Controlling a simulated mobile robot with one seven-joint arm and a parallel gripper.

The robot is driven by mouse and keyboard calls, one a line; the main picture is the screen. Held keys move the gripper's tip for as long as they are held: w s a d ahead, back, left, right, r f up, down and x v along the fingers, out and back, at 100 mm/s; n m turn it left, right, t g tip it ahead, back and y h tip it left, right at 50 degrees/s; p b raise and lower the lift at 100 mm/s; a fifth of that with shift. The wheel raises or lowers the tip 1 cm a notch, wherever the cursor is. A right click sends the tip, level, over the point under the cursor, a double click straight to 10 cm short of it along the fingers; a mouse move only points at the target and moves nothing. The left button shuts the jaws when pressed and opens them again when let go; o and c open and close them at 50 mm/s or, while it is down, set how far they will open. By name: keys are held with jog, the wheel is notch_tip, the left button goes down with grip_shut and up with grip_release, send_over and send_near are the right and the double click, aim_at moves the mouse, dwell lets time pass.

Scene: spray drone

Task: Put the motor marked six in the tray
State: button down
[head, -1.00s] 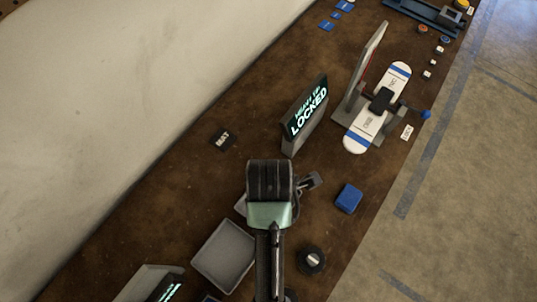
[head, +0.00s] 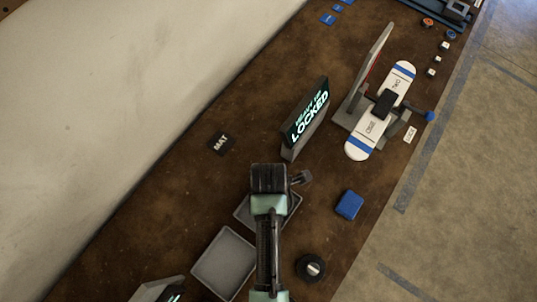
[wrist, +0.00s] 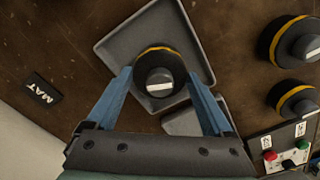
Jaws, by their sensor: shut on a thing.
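My gripper (wrist: 161,72) has its two blue fingers closed on a dark round motor (wrist: 158,63) with a yellow band and a pale mark on its cap; I cannot read a number on it. In the wrist view the motor appears over a grey square tray (wrist: 118,42); I cannot tell its height above it. A second grey tray (wrist: 180,124) shows partly behind the right finger. In the head view my arm's end covers the held motor and part of one tray (head: 289,210); the other tray (head: 222,262) lies nearer, empty where visible.
Two other motors (wrist: 281,40) (wrist: 284,96) stand at the right in the wrist view. A button box (wrist: 283,150) is below them.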

jog(key=shift+f, duration=0.4)
grip_release()
jog(key=shift+f, duration=0.15)
